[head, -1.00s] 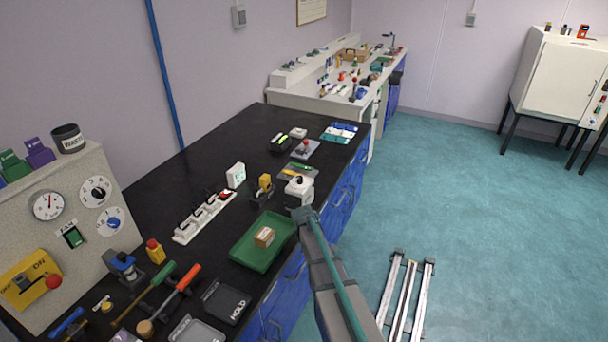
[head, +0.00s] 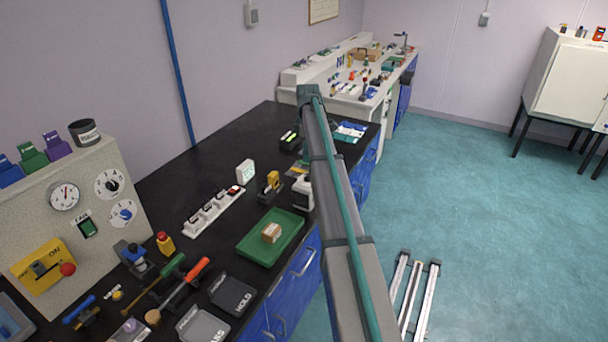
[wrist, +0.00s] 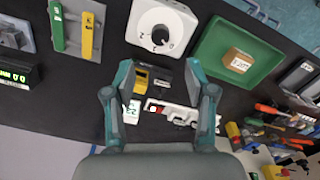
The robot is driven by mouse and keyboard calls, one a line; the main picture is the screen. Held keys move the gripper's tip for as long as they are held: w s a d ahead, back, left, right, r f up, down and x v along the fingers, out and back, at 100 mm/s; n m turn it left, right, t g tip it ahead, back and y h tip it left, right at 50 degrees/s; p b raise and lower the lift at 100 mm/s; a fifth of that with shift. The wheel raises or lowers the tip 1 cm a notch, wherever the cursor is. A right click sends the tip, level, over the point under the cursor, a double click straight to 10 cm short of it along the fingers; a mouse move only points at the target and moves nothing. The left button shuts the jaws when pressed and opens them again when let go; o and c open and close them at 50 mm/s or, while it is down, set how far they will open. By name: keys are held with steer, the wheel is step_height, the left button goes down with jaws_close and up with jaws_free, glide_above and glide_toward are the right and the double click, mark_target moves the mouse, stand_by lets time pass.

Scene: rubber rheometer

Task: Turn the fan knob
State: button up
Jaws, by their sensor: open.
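My gripper (wrist: 162,88) is open and empty in the wrist view, its two teal fingers apart above the black bench. Beyond the fingertips is a white box with a black round knob (wrist: 160,36) and a printed scale. In the head view the white box (head: 303,193) is partly hidden behind my arm. The panel at left carries a black-knob dial (head: 112,184), a blue-knob dial (head: 124,213) and a green switch (head: 88,228) with a small label, perhaps FAN. I cannot tell for certain which knob is the fan knob. My gripper does not show in the head view.
A green tray (head: 247,250) holding a small box (head: 271,232) is on the bench; it also shows in the wrist view (wrist: 210,68). A white power strip (head: 197,229), a yellow-topped device (head: 272,183) and several tools crowd the bench. Floor at right is mostly clear.

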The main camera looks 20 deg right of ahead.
mark_target(307, 175)
step_height(307, 175, down, 10)
steer(key=p, duration=0.2)
steer(key=shift+r+p, duration=0.1)
steer(key=shift+p, duration=0.3)
jaws_close()
steer(key=shift+m, duration=0.3)
steer(key=m+b, duration=0.2)
steer(key=m, duration=0.3)
steer(key=m+b, duration=0.1)
steer(key=m, duration=0.5)
steer(key=shift+b, duration=0.35)
stand_by(0.4)
